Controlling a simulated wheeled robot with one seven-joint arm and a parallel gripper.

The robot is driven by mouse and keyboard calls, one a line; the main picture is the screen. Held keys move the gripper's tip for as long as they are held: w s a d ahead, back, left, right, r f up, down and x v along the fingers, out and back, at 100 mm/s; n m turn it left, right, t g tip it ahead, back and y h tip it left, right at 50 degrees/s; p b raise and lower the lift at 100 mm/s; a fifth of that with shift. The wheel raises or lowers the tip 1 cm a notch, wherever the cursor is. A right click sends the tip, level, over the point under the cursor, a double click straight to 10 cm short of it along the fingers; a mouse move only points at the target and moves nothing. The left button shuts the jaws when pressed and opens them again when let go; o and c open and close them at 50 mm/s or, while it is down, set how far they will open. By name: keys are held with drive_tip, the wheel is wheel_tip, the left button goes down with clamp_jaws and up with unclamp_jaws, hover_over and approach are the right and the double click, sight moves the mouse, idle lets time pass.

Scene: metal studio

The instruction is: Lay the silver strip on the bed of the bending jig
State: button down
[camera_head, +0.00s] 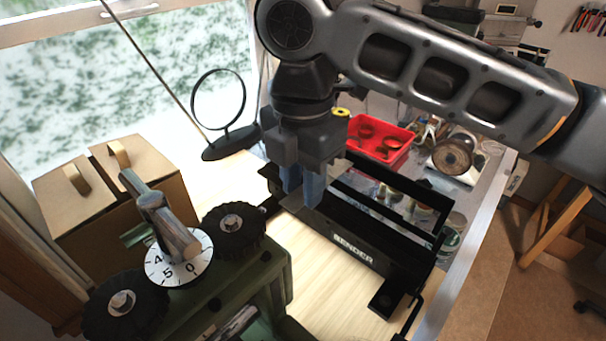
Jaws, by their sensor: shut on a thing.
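My gripper (302,200) points down over the left end of the black bending jig (336,234), which has BENDER on its front face. Its two blue-grey fingers are shut on the silver strip (290,203), of which a small grey piece shows beside the fingertips. The rest of the strip is hidden by the fingers or hard to tell from the jig's bars. The strip is at or just above the jig's bed; I cannot tell whether it touches.
A green machine (240,275) with a numbered dial (160,268) and black knobs stands at the front left. A red bin (398,152) sits behind the jig. Bare wood (325,300) shows in front.

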drive_tip(key=shift+w+d+f, duration=0.1)
drive_tip(key=shift+w+f, duration=0.05)
drive_tip(key=shift+f, duration=0.7)
wheel_tip(320, 180, down, 7)
drive_tip(key=w+d+b, duration=0.1)
drive_tip(key=b, duration=0.4)
drive_tip(key=shift+w+d+b, duration=0.2)
drive_tip(key=shift+w+b, duration=0.15)
drive_tip(key=shift+b, duration=0.05)
drive_tip(key=shift+f, duration=0.4)
idle(0.8)
drive_tip(key=c, duration=0.8)
unclamp_jaws()
drive_tip(key=shift+o, duration=0.2)
